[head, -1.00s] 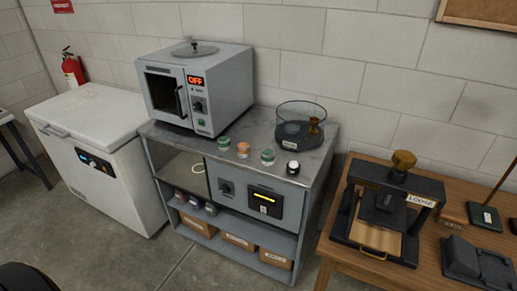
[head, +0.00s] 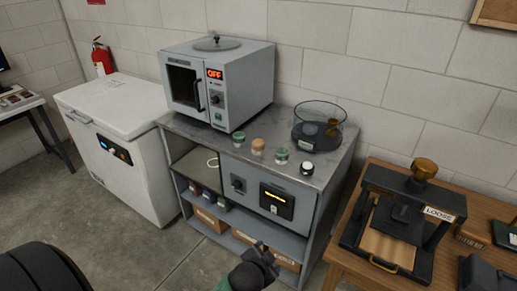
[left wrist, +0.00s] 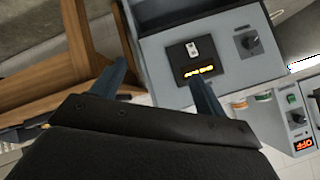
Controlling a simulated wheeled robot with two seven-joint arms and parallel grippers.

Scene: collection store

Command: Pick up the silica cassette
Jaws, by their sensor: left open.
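Several small round pieces stand in a row on the grey counter; I cannot tell which is the silica cassette. They are a green one (head: 258,145) and an orange one (head: 258,146) close together on the left, another green one (head: 281,156), and a dark one with a white top (head: 306,169). A green one (left wrist: 238,104) and an orange one (left wrist: 262,98) also show in the left wrist view. My left gripper (head: 266,254) is open and empty, low in front of the cabinet; its fingers (left wrist: 160,88) are apart. My right gripper is out of view.
The counter (head: 235,151) also bears an oven (head: 217,85) reading OFF and a clear round chamber (head: 318,126). The cabinet front has a lit panel (head: 277,202) above boxes (head: 246,237). A wooden table (head: 345,263) with a press stands right; a white freezer (head: 113,150) stands left.

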